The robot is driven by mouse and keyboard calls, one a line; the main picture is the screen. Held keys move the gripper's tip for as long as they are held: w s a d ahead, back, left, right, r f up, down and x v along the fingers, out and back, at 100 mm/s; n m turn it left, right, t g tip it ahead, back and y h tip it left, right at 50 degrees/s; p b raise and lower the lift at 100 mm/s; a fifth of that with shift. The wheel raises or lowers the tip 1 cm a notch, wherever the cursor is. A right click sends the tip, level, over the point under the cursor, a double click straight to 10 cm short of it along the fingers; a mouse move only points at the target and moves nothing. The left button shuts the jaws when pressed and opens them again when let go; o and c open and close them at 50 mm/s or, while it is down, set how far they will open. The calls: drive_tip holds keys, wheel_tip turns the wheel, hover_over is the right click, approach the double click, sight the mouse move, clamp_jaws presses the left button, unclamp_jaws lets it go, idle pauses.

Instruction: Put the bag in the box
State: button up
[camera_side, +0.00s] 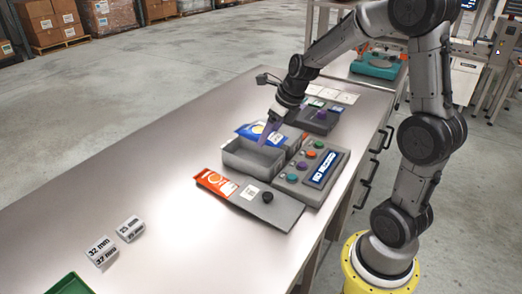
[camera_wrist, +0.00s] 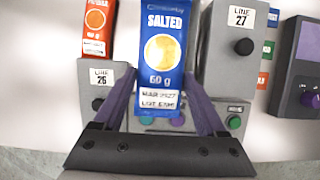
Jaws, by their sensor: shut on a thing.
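A blue bag (camera_wrist: 163,22) marked SALTED 60 g is between the purple fingers of my gripper (camera_wrist: 158,88), which is shut on it. In the side view the blue bag (camera_side: 249,131) is tilted at the back edge of a grey open-topped tray, and my gripper (camera_side: 264,138) reaches down to it. I cannot tell whether the bag touches the tray. A green box (camera_side: 70,285) is partly in view at the bottom left corner, cut off by the frame, well away from the bag.
The grey tray (camera_side: 240,165) looks empty. A red-orange bag (camera_side: 214,182) lies on a grey plate labelled 26 (camera_wrist: 100,75). A button panel (camera_side: 310,172) stands beside the tray. Two size-marked blocks (camera_side: 102,250) (camera_side: 130,228) sit near the green box. The table's left middle is clear.

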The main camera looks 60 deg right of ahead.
drive_tip(key=w+f, duration=0.1)
drive_tip(key=f, duration=0.1)
drive_tip(key=w+d+f, duration=0.1)
drive_tip(key=w+f, duration=0.1)
drive_tip(key=shift+w+d+f, duration=0.1)
drive_tip(key=shift+w+f, duration=0.05)
drive_tip(key=shift+f, duration=0.1)
drive_tip(key=shift+w+f, duration=0.15)
drive_tip(key=shift+f, duration=1.5)
drive_tip(key=shift+f, duration=0.6)
drive_tip(key=o, duration=1.1)
